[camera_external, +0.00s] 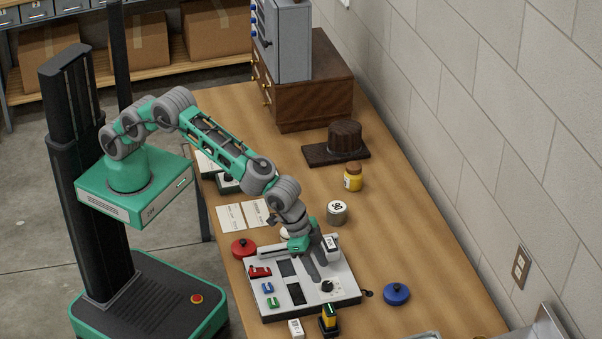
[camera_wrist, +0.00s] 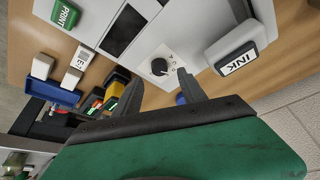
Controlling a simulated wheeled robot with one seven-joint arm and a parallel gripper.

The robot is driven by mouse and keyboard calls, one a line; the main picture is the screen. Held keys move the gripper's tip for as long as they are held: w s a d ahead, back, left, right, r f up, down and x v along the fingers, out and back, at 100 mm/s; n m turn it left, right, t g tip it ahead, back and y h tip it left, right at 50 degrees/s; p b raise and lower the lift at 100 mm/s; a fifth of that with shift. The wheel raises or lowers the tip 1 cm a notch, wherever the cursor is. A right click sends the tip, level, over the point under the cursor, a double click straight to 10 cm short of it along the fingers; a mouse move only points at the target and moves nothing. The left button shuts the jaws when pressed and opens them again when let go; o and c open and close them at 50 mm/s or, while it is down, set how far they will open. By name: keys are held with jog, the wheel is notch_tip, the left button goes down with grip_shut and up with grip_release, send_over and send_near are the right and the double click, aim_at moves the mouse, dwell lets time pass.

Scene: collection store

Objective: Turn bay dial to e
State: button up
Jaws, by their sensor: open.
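The bay dial is a small black knob (camera_external: 327,286) on the right part of a light grey panel (camera_external: 338,299) on the table. In the wrist view the black knob (camera_wrist: 159,67) sits on a white plate with small letters around it, too small to read surely. My gripper (camera_external: 318,275) is over the panel, just behind the knob in the external view. In the wrist view my gripper (camera_wrist: 160,88) has its two dark fingers apart, one on each side below the knob. The fingers look empty, and I cannot tell whether they touch the knob.
A white block marked INK (camera_wrist: 240,58) and a green PRINT block (camera_wrist: 66,14) are near the dial. A red disc (camera_external: 243,248), a blue disc (camera_external: 396,293) and a yellow-black object (camera_external: 329,319) surround the panel. A yellow jar (camera_external: 353,179) stands farther back.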

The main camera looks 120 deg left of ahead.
aim_at(327, 283)
jog(key=x, duration=0.5)
jog(key=shift+p, duration=0.35)
jog(key=shift+c, duration=0.2)
grip_shut()
